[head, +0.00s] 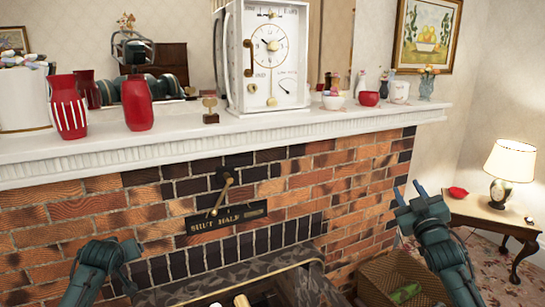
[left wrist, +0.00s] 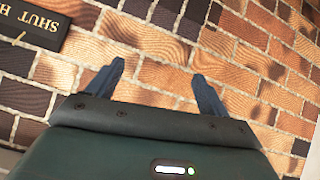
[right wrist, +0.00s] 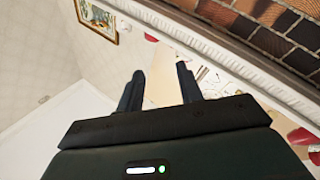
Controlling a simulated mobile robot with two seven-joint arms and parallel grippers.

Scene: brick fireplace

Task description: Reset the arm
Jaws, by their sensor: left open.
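My right gripper (head: 409,192) is raised in front of the right end of the brick fireplace (head: 330,190), its fingers pointing up. In the right wrist view (right wrist: 160,71) its two fingers stand apart with nothing between them. My left arm (head: 105,258) is low at the left, in front of the bricks; its fingertips are hard to make out in the head view. In the left wrist view my left gripper (left wrist: 158,68) has its fingers wide apart and empty, with brick wall behind them.
The white mantel (head: 290,126) carries a large white clock (head: 268,60), red vases (head: 137,103), bowls (head: 334,101) and a small trophy (head: 210,108). A wicker basket (head: 372,285) stands lower right. A side table (head: 480,211) holds a lamp (head: 509,160).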

